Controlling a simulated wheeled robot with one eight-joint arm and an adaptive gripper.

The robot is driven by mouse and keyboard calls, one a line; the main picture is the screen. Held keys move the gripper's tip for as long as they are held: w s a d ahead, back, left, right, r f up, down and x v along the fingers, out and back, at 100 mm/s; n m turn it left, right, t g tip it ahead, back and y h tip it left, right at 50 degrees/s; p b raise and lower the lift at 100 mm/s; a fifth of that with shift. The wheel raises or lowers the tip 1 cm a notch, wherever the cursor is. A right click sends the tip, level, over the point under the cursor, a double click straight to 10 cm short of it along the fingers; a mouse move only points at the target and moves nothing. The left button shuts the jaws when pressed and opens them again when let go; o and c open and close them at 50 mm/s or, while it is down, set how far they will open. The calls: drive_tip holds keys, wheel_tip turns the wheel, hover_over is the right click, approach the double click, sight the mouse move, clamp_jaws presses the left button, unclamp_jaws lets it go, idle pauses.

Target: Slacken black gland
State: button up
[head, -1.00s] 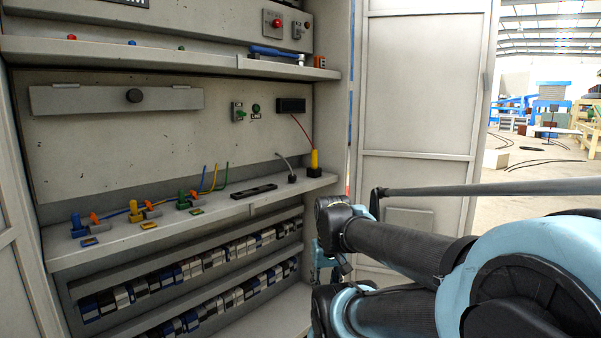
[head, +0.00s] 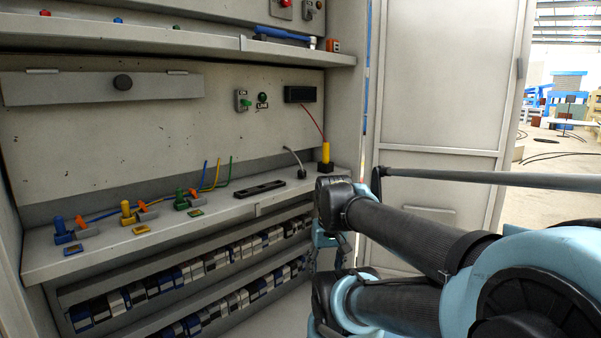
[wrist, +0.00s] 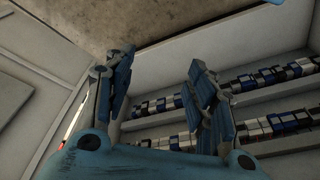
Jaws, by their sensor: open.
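The black gland (head: 302,174) is a small dark fitting on the shelf in the head view, with a grey cable rising from it and bending left. It stands just left of a yellow probe-like piece in a black base. My gripper (wrist: 158,95) shows in the wrist view with its two blue fingers apart and nothing between them. It faces the terminal rows below the shelf. In the head view the gripper is mostly hidden by my arm, low and to the right of the gland. The gland does not show in the wrist view.
A black slotted strip (head: 259,188) lies left of the gland. The yellow piece (head: 326,153) has a red wire to a black box (head: 300,94). An open cabinet door (head: 440,80) stands at right.

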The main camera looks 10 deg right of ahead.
drive_tip(key=w+r+m, duration=0.5)
drive_tip(key=w+r, duration=0.6)
drive_tip(key=r, duration=0.2)
wheel_tip(320, 180, up, 15)
drive_tip(key=m+g, duration=0.2)
drive_tip(key=m, duration=1)
hover_over(302, 170)
wheel_tip(302, 170, down, 12)
drive_tip(key=shift+w, duration=0.1)
drive_tip(key=c, duration=1.1)
